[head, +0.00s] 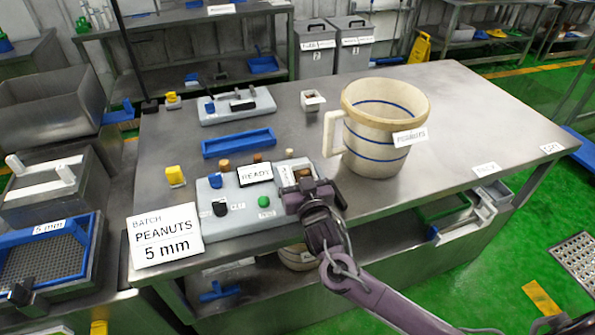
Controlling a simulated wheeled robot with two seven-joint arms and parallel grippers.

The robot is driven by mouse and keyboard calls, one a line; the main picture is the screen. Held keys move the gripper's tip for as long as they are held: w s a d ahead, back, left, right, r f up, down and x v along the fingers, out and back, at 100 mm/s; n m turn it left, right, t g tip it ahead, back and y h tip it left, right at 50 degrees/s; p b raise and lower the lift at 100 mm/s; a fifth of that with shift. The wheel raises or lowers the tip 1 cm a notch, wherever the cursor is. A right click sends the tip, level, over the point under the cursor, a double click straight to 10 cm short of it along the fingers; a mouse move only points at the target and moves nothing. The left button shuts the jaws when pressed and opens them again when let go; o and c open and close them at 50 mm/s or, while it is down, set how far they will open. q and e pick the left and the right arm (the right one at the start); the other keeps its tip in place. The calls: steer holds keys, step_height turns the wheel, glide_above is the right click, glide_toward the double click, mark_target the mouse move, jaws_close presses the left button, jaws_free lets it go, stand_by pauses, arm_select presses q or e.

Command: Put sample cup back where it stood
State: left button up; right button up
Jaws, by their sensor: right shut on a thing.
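My right gripper (309,190) is shut at the right end of the grey tester (238,212) with the READY display. A pale, boxy thing with a small label, which looks like the sample cup (287,172), shows at its fingertips. The gripper hides much of it, and I cannot tell whether it rests on the tester or hangs just above it. A small white square container (313,101) with dark contents stands farther back on the steel table (440,140). My left gripper is not in view.
A large cream mug labelled peanuts (375,140) stands right of my gripper. A batch sign (165,236) stands at the front left.

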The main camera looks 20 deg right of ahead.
steer(key=shift+f, duration=0.2)
steer(key=o, duration=1.1)
steer(key=shift+o, duration=0.2)
